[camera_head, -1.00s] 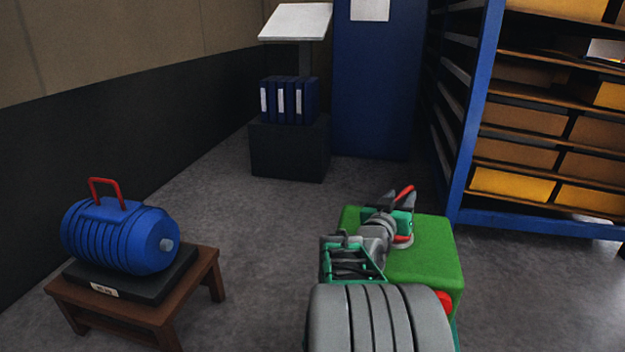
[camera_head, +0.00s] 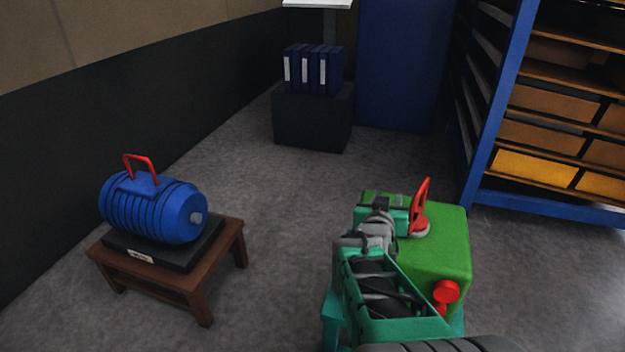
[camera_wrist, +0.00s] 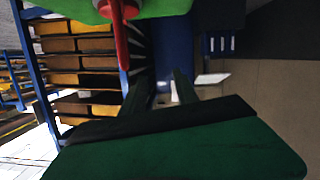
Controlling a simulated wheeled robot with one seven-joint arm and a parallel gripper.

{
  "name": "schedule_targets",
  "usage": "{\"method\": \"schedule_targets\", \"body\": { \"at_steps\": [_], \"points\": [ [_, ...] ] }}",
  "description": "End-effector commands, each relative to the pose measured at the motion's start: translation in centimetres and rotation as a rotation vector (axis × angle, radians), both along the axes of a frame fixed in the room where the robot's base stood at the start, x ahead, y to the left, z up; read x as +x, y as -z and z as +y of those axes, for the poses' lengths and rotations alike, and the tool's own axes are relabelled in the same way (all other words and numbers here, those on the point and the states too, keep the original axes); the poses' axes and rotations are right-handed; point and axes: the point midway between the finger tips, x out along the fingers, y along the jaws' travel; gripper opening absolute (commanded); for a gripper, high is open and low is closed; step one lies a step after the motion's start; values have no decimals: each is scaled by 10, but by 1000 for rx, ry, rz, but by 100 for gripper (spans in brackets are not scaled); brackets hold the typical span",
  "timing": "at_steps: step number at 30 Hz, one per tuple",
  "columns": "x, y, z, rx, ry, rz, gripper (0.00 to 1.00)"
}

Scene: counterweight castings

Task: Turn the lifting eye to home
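The lifting eye (camera_head: 420,212) is a red ring standing upright on a pale round base on top of a green casting (camera_head: 445,250). In the head view it looks narrow, seen nearly edge-on. My gripper (camera_wrist: 162,88) is just left of the eye in the head view, low over the casting's top. In the wrist view its two dark fingers stand apart with background between them. The eye (camera_wrist: 119,30) shows there at the top edge, outside the fingers. Whether the gripper touches the casting cannot be told. A home mark is not visible.
A red knob (camera_head: 446,292) sticks out of the casting's near side. A blue ribbed casting with a red handle (camera_head: 152,205) rests on a small wooden table (camera_head: 225,245) at left. A blue shelf rack (camera_head: 490,110) stands behind right. Grey floor between is clear.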

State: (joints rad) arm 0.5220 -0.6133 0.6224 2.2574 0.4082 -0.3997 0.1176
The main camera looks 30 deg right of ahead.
Motion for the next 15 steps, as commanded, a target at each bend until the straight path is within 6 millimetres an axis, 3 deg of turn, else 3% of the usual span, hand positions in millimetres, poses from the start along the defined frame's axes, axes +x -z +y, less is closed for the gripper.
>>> {"method": "schedule_targets", "body": {
  "at_steps": [1, 15],
  "points": [
    [6, -14, 10, 28, -21, 15, 36],
    [33, -47, 110, 276, -214, 217, 36]
  ]
}}
